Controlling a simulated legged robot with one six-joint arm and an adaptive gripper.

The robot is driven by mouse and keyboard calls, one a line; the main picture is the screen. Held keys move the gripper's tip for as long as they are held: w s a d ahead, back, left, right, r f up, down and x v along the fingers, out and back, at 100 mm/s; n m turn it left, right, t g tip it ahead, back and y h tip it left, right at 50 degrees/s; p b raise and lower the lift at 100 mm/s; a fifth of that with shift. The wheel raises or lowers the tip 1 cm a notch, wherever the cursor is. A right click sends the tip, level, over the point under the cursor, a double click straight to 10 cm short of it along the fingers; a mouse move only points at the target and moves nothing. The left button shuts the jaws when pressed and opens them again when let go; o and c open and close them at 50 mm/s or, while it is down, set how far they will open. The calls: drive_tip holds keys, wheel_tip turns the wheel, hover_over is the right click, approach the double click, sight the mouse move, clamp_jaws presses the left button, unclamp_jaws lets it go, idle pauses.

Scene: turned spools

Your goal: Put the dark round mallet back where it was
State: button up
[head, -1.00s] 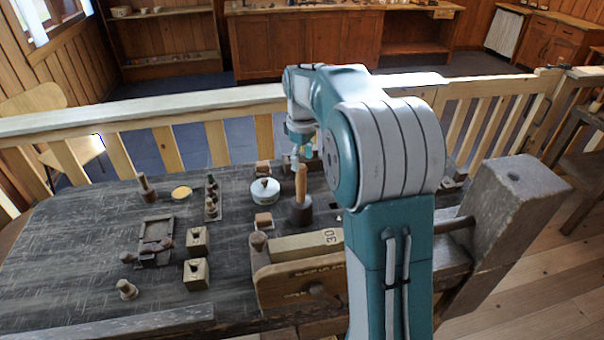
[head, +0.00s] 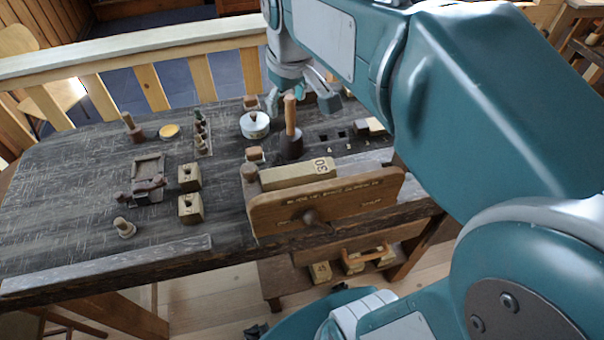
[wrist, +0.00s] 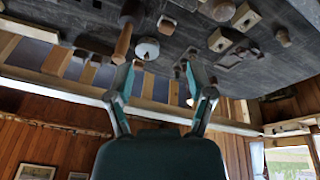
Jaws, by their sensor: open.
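A dark round mallet (head: 291,147) stands head down on the bench with its light wooden handle pointing up. In the wrist view the mallet (wrist: 123,44) shows upside down, its handle just left of the left finger, not between the fingers. My gripper (head: 299,97) is open and empty near the top of the handle; in the wrist view my gripper (wrist: 158,68) has its fingers spread apart. I cannot tell whether a finger touches the handle. A smaller dark piece with a handle (head: 134,131) stands at the far left of the bench.
A white lidded pot (head: 255,125) stands close left of the mallet. The vise with a block marked 30 (head: 298,173) is in front. A rack with square holes (head: 342,134) lies to the right. A wooden railing (head: 150,45) runs behind.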

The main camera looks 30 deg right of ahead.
drive_tip(key=s+a+f+m+t, duration=0.1)
drive_tip(key=s+f, duration=0.1)
drive_tip(key=s, duration=0.4)
drive_tip(key=s+a+f+m+t, duration=0.1)
drive_tip(key=s+a+f+m, duration=0.1)
drive_tip(key=s, duration=0.5)
drive_tip(key=shift+s+a+f+t, duration=0.25)
drive_tip(key=shift+f+t, duration=0.05)
drive_tip(key=shift+f, duration=0.4)
